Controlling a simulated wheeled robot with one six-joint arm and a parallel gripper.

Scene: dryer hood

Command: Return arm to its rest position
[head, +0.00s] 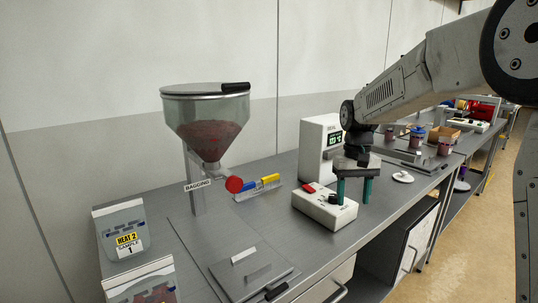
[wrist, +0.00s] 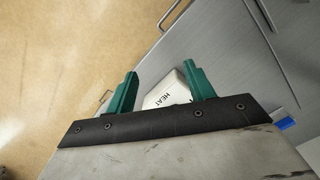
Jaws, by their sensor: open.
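My gripper (head: 354,190) hangs from my arm at the right of the head view, with its two green fingers pointing down. It is open and nothing shows between the fingers. In the head view it is in front of or above the right end of a white control box (head: 322,210) with a red switch; I cannot tell the exact gap. In the wrist view the gripper (wrist: 160,90) shows both green fingers spread apart. Part of the white box, lettered HEAT (wrist: 168,92), shows beyond them, partly hidden by the gripper.
A hopper (head: 206,115) with dark red contents stands on the grey bench (head: 185,235). A white unit with a green display (head: 318,140) stands behind my gripper. Cups (head: 416,138) stand farther right. Open floor (head: 455,245) lies at the right.

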